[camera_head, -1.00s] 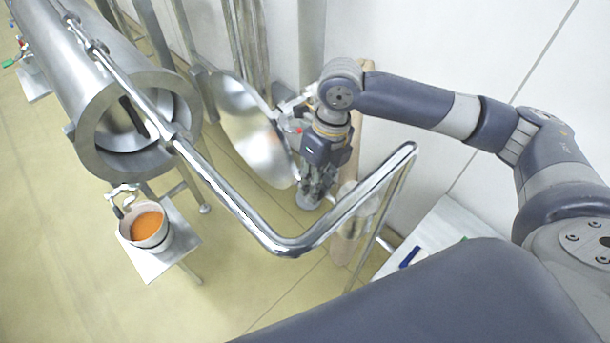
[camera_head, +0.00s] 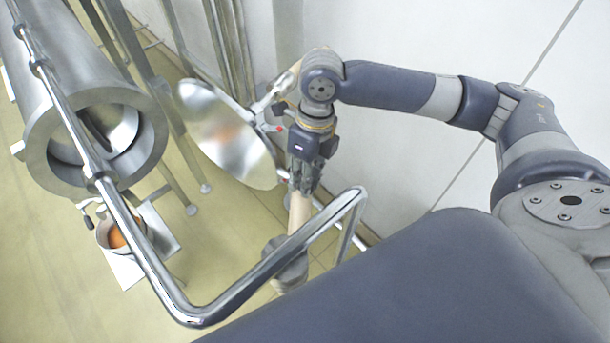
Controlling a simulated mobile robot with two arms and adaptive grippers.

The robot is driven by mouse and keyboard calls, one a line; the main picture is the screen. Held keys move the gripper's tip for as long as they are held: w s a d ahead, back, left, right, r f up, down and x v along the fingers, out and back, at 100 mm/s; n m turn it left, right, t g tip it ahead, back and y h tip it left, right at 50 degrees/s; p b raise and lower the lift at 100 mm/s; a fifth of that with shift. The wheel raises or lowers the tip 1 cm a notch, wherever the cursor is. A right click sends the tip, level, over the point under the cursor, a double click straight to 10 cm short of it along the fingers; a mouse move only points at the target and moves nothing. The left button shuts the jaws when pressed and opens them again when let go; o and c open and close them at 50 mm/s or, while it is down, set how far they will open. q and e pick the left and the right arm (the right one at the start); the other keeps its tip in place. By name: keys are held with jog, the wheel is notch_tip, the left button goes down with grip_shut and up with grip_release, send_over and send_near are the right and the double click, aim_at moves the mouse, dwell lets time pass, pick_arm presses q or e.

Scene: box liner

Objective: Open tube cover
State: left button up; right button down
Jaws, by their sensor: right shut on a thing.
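The steel tube (camera_head: 40,150) lies at the upper left with its round mouth uncovered and facing me. The tube cover (camera_head: 222,135), a shiny round dish, is swung out to the right of the mouth, well apart from it. My right gripper (camera_head: 304,185) points down at the cover's right edge. My left gripper is not in view.
A bent chrome rail (camera_head: 185,308) crosses in front of the tube and below my right gripper. A pot with orange contents (camera_head: 117,238) stands on a small stand (camera_head: 160,232) below the tube mouth. Metal posts (camera_head: 150,80) and a white wall (camera_head: 420,170) stand behind.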

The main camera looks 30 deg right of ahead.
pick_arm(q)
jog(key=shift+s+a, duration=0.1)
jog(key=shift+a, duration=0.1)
pick_arm(e)
jog(key=shift+r, duration=0.1)
jog(key=c, duration=1.4)
grip_release()
jog(key=shift+a, duration=0.1)
jog(key=shift+c, duration=0.2)
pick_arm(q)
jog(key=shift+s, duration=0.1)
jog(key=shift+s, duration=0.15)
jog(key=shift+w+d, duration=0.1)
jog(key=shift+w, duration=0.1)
pick_arm(e)
notch_tip(320, 180, up, 12)
jog(key=w+d, duration=0.1)
jog(key=d, duration=0.1)
jog(key=shift+f, duration=0.2)
